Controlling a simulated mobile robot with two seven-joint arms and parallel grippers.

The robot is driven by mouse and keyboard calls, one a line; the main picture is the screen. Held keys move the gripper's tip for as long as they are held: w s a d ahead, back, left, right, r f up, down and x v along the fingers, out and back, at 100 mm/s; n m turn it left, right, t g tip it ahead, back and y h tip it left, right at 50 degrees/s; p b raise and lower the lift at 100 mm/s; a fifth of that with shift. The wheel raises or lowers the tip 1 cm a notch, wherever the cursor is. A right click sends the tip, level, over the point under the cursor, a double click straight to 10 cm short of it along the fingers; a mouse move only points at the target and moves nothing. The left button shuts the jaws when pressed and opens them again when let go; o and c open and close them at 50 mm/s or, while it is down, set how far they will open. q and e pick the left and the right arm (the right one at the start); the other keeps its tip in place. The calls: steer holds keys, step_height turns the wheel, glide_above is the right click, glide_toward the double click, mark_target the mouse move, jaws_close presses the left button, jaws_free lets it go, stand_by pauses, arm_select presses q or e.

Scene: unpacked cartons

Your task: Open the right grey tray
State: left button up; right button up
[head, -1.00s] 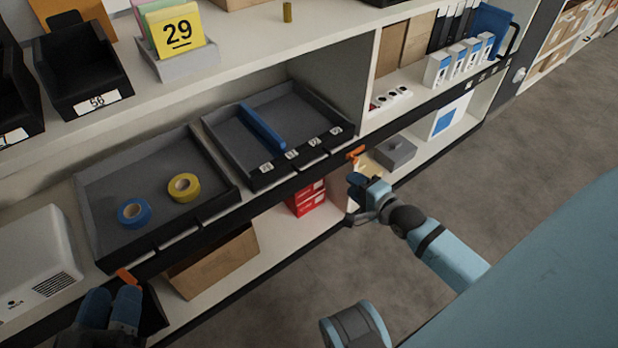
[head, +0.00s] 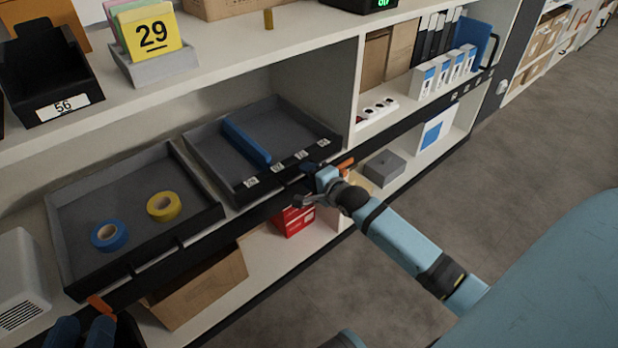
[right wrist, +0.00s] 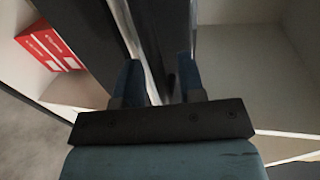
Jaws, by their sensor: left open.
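The right grey tray (head: 205,142) sits on the middle shelf with a long blue bar (head: 245,142) inside and a dark, labelled front. My right gripper (head: 312,178) is at the right part of that front. In the right wrist view its fingers (right wrist: 158,82) are apart, with a pale strip and dark edge of the front between them; contact cannot be told. My left gripper (head: 85,330) is open at the bottom left, below the left tray's front corner and partly cut off by the picture edge.
The left grey tray (head: 85,185) holds a blue tape roll (head: 109,235) and a yellow tape roll (head: 164,206). Below are a cardboard box (head: 200,290) and a red box (head: 293,220). A grey box (head: 384,168) stands lower right. The floor (head: 480,190) in front is clear.

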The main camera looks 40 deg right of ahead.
jaws_close()
steer(key=shift+s+r, duration=0.1)
steer(key=shift+s, duration=0.05)
arm_select(q)
step_height(320, 180, up, 10)
steer(key=s+r+n+t+p, duration=0.1)
steer(key=s+n+t+p, duration=0.15)
steer(key=p, duration=0.85)
step_height(320, 180, down, 7)
steer(key=w+a+g+y+p, duration=0.1)
steer(key=a+g+y+p, duration=0.1)
steer(key=shift+r, duration=0.2)
arm_select(e)
steer(key=f+v, duration=0.2)
steer(key=v, duration=0.7)
steer(key=f+v, duration=0.2)
steer(key=v, duration=0.8)
steer(key=shift+s+d, duration=0.2)
steer(key=shift+s, duration=0.3)
